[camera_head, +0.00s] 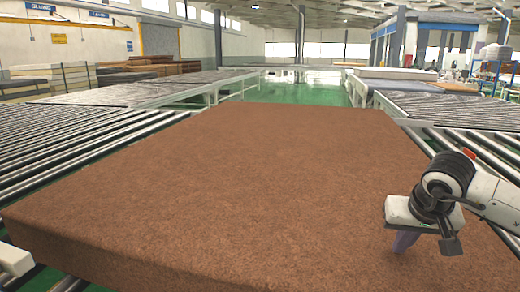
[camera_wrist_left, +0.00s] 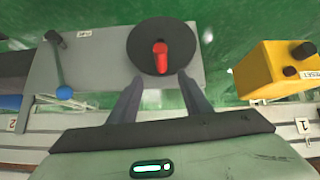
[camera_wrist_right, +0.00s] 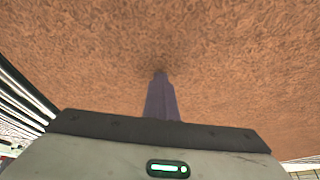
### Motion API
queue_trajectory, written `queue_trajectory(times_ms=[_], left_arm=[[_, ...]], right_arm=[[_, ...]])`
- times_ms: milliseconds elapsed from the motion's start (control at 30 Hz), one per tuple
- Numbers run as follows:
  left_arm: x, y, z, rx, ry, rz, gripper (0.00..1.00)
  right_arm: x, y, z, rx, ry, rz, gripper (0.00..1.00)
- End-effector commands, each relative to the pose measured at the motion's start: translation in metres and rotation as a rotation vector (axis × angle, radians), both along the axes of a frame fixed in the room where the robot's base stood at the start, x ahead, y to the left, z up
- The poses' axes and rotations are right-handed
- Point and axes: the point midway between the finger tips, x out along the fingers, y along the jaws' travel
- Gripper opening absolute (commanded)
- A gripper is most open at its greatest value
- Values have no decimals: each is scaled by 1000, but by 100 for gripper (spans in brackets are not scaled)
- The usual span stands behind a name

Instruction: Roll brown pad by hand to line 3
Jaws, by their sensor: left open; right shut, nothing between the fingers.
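The brown pad (camera_head: 250,190) is a large thick slab lying flat across the rollers in the middle of the head view. Its brown surface fills most of the right wrist view (camera_wrist_right: 160,35). My right gripper (camera_head: 402,242) is shut and empty over the pad's right side, pointing down. In the right wrist view its closed fingers (camera_wrist_right: 160,76) meet or nearly meet the pad surface; contact is not certain. My left gripper (camera_wrist_left: 160,84) is open and empty in the left wrist view, away from the pad. I cannot identify line 3.
Roller conveyors (camera_head: 45,140) flank the pad on the left, with more at the right (camera_head: 450,108). The left wrist view shows a grey panel (camera_wrist_left: 95,72) with a black disc (camera_wrist_left: 140,44) and red knob (camera_wrist_left: 160,58), a blue-tipped lever (camera_wrist_left: 63,91), a yellow box (camera_wrist_left: 268,75), and labels 2 and 1.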

Motion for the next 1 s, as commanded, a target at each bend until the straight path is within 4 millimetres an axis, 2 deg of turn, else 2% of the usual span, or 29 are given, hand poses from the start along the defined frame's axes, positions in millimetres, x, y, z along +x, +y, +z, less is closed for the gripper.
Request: queue_trajectory(times_ms=[33, 367, 1000], left_arm=[[0, 0, -1, 0, 0, 0, 44], [0, 0, 3, 0, 0, 0, 44], [0, 0, 41, 0, 0, 0, 44]], right_arm=[[-3, 4, -8, 3, 16, 9, 0], [-4, -1, -3, -3, 18, 1, 0], [-1, 0, 54, 1, 4, 3, 0]])
